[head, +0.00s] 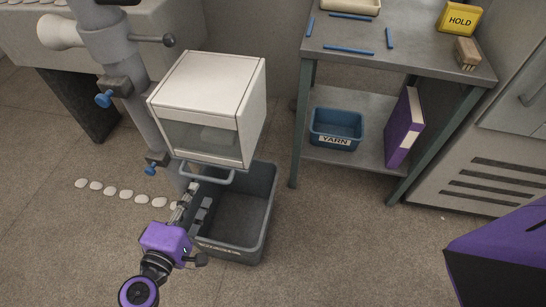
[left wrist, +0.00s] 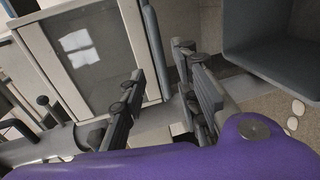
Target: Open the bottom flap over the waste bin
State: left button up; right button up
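A white box (head: 208,100) with a see-through front window hangs on the grey column, above the grey waste bin (head: 264,215). A grey bar handle (head: 210,180) sits at its lower front edge; the bottom flap itself is hidden from above, and I cannot tell its angle. My left gripper (head: 196,190) is just below the handle, over the bin's left side. In the left wrist view, its fingers (left wrist: 163,62) are apart, with the handle bar (left wrist: 155,50) appearing between them. Contact is not clear. The bin (left wrist: 270,45) also shows there. My right gripper is out of view.
A grey shelf table (head: 400,60) stands right of the bin, with a blue yarn bin (head: 336,129) and purple binder (head: 404,128) on its lower shelf. Blue-knobbed clamps (head: 104,99) stick out from the column. Several pale pieces (head: 126,195) lie on the floor at left.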

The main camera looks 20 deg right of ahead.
aim_at(203, 177)
pick_arm(q)
jog(key=x, duration=0.7)
jog(key=shift+w, duration=0.15)
jog(key=shift+c, duration=0.3)
grip_shut()
jog(key=shift+f, duration=0.1)
